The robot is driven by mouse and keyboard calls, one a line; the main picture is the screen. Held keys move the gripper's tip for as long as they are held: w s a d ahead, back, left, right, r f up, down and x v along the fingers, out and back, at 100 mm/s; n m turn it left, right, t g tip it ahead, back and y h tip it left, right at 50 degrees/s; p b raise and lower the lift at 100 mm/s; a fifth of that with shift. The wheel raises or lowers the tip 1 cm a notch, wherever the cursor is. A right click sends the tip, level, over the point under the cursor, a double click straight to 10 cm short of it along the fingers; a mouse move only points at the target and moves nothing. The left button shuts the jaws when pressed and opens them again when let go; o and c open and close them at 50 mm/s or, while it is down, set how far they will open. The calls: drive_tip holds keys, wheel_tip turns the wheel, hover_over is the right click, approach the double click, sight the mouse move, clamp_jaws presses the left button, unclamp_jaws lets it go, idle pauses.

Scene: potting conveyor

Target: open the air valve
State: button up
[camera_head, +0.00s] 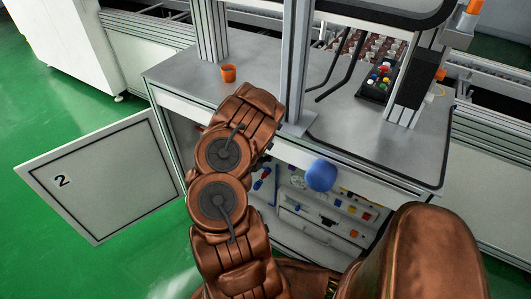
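The cabinet under the workbench is open, and its door marked 2 (100,175) stands swung out to the left. Inside are a blue part (262,178), a pale round part that looks like a gauge (297,181), and several small coloured fittings. I cannot tell for sure which of them is the air valve, or its position. My copper-coloured arm reaches up across the middle of the picture and covers the left part of the cabinet opening. My gripper does not show; the arm links hide the arm's end.
A round blue object (321,175) shows in front of the cabinet opening. The grey worktop (190,75) carries an orange pot (228,73) and a black button box (378,82). An aluminium post (295,65) rises from the bench. Green floor (45,115) is clear at left.

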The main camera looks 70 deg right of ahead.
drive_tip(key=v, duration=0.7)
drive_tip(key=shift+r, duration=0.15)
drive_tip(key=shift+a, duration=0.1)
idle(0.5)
